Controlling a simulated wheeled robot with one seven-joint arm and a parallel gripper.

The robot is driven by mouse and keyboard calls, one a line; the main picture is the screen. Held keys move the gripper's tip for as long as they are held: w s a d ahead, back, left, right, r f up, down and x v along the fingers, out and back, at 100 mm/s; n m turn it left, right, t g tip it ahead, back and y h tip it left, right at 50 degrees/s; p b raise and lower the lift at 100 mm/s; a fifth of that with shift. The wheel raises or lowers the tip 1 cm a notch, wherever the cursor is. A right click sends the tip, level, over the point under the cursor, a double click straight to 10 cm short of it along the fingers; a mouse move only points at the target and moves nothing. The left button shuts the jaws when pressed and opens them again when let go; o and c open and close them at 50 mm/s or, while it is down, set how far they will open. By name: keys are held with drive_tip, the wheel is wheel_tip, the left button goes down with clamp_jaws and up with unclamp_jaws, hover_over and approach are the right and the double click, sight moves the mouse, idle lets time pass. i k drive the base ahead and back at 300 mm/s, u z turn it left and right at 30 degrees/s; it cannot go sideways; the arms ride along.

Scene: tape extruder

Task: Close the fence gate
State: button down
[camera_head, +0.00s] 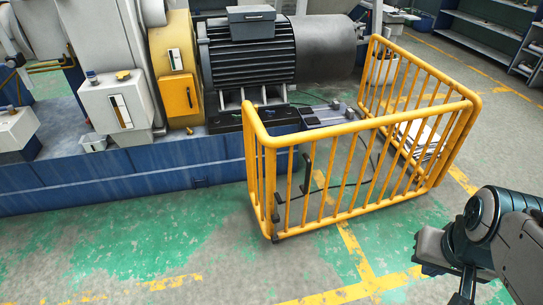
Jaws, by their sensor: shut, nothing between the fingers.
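The yellow tubular fence (375,121) stands on the floor around the front of the motor. Its long front panel with upright bars meets the right side panel (412,70) at a corner with close-set posts (447,150). At the left end a short panel (257,165) bends back towards the blue machine base. I cannot tell for certain which panel is the gate or whether it touches the base. My gripper (465,288) is at the lower right, in front of and apart from the fence, pointing down. It looks shut and empty, and its lower end is cut off by the picture edge.
The blue machine base (120,171) runs along the left, with a dark motor (250,58) above it. White papers (418,138) show behind the fence bars at right. Shelves (490,35) stand at the back right. The green and grey floor in front is clear.

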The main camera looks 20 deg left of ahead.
sight(252, 123)
drive_tip(key=u, duration=1.25)
drive_tip(key=i, duration=0.85)
drive_tip(key=z, duration=1)
